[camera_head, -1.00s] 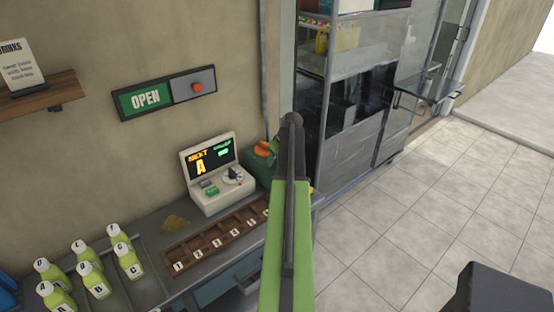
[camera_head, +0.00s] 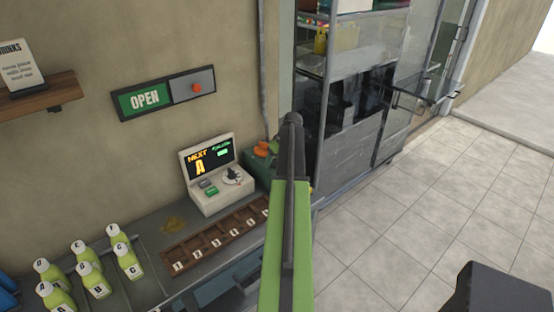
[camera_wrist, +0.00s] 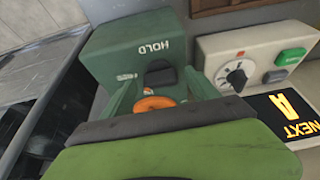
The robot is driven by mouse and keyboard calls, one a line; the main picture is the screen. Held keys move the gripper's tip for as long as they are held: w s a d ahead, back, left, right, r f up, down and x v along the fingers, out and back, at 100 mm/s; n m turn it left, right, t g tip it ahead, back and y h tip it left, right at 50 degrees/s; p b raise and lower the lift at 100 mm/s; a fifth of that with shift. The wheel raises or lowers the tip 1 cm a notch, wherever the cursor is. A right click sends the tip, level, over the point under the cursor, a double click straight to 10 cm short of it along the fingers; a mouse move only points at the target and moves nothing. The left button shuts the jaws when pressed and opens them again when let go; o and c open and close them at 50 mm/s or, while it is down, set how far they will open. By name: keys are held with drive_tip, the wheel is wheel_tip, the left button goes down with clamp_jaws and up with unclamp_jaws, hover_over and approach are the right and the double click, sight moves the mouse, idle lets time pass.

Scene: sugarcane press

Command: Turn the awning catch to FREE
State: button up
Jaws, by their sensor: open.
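The awning catch is a green box (camera_wrist: 130,42) with the word HOLD upside down on its face in the wrist view. A black part (camera_wrist: 160,75) and an orange part (camera_wrist: 152,103) show on or near this face. The green box (camera_head: 255,168) and orange part (camera_head: 264,148) also show in the head view, partly behind my arm. My gripper (camera_wrist: 161,83) is open, with one green finger on each side of the orange part. I cannot tell whether the fingers touch it. No FREE mark is visible.
A white console (camera_head: 218,196) with a screen reading NEXT A and a dial stands left of the catch. A numbered wooden rack (camera_head: 205,247) and several labelled green bottles (camera_head: 90,279) are on the counter. A glass-fronted cabinet (camera_head: 350,150) stands to the right. Tiled floor (camera_head: 430,230) is clear.

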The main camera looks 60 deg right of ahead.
drive_tip(key=p+v, duration=1.6)
drive_tip(key=v, duration=0.1)
drive_tip(key=shift+r, duration=0.2)
drive_tip(key=shift+s, duration=0.1)
